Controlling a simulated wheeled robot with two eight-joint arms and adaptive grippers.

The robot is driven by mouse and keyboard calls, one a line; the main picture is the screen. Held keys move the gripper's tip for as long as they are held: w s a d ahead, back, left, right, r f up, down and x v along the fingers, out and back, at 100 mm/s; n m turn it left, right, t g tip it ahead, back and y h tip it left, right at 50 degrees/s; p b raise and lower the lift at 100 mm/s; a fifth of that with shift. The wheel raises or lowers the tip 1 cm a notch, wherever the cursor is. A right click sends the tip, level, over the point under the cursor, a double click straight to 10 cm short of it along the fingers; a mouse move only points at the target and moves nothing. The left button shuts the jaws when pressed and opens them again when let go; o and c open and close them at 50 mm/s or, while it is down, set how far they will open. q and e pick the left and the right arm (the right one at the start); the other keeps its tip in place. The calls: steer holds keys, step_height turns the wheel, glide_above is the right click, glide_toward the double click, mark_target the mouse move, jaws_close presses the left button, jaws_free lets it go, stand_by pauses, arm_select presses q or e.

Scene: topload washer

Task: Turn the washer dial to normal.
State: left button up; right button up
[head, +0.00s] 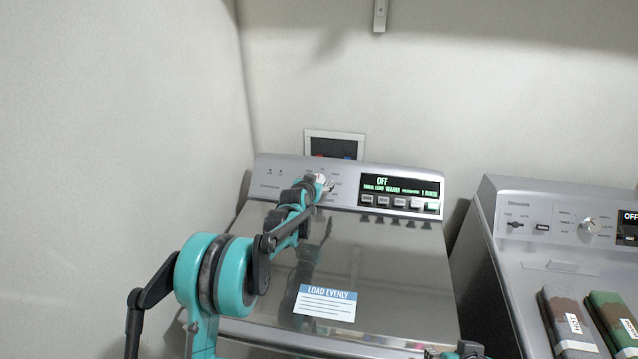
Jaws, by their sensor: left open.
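The washer (400,265) stands in the middle of the head view with its lid shut. Its control panel (270,174) runs along the back, and a lit display (400,186) reads OFF. The washer dial (321,178) is on the panel left of the display, mostly hidden behind my gripper. My left gripper (326,186) is open at the dial, with its fingertips close to it. I cannot tell whether they touch it.
A "LOAD EVENLY" label (325,303) is on the washer lid. A wall (120,150) rises close on the left.

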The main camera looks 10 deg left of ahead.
arm_select(q)
steer(key=shift+w+f, duration=0.2)
steer(key=shift+w, duration=0.4)
steer(key=c, duration=1.2)
steer(key=shift+m, duration=0.3)
steer(key=m+h, duration=0.1)
steer(key=m, duration=0.2)
steer(key=shift+g+h+p, duration=0.3)
steer(key=shift+h, duration=0.1)
steer(key=shift+d+m+g+h+p, duration=0.1)
steer(key=shift+m+g+h+p, duration=0.35)
steer(key=shift+m, duration=0.85)
steer(key=shift+m+g+h+p, duration=0.3)
steer(key=shift+m+h, duration=0.25)
steer(key=shift+m, duration=0.75)
